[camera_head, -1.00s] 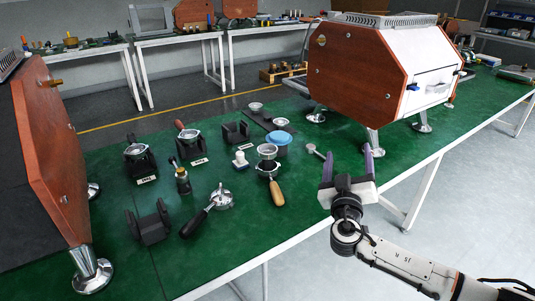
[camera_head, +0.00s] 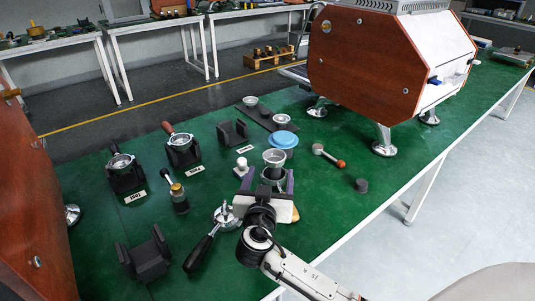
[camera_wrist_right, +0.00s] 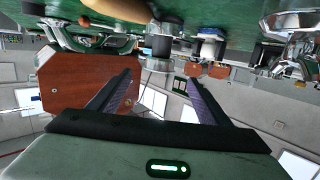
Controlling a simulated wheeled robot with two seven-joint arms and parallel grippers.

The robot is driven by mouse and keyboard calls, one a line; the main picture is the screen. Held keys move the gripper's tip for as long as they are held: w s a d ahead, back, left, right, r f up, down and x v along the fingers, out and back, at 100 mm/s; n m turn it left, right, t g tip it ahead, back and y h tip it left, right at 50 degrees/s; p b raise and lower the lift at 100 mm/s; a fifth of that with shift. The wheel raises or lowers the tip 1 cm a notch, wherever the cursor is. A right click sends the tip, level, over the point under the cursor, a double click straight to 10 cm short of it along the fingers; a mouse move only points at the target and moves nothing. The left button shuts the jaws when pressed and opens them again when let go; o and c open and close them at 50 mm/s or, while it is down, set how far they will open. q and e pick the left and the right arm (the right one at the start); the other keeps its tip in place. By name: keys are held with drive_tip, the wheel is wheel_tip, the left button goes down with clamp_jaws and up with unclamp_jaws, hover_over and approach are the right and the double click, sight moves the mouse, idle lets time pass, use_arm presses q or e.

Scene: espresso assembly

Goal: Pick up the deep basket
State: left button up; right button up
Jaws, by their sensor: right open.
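A silver basket (camera_head: 274,157) sits on top of a dark cylinder (camera_head: 272,173) near the middle of the green table; I take it to be the deep basket. In the right wrist view, which is upside down, the basket (camera_wrist_right: 157,64) shows between the fingertips. My right gripper (camera_head: 270,173) is open and empty, its purple-grey fingers to either side of the stack on the near side. I cannot tell whether they touch it. The wooden-handled portafilter beside it is mostly hidden by my gripper. My left gripper is not in view.
A portafilter (camera_head: 224,215) with a black handle lies to the left. A blue-lidded container (camera_head: 283,140) stands just behind the basket. A red-ended tool (camera_head: 328,156) and a dark puck (camera_head: 361,185) lie right. A large espresso machine (camera_head: 365,60) stands behind right.

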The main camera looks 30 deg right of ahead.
sight(276, 151)
drive_tip(key=shift+x, duration=1.2)
drive_tip(key=shift+w+d+r, duration=0.1)
drive_tip(key=shift+w+d, duration=0.2)
drive_tip(key=shift+d, duration=0.25)
drive_tip(key=x, duration=0.4)
drive_tip(key=shift+w+r, duration=0.1)
drive_tip(key=shift+w, duration=0.2)
drive_tip(key=shift+w+d, duration=0.15)
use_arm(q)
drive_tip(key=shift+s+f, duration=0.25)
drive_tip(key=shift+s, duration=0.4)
use_arm(e)
drive_tip(key=shift+c, duration=0.8)
drive_tip(key=c, duration=0.8)
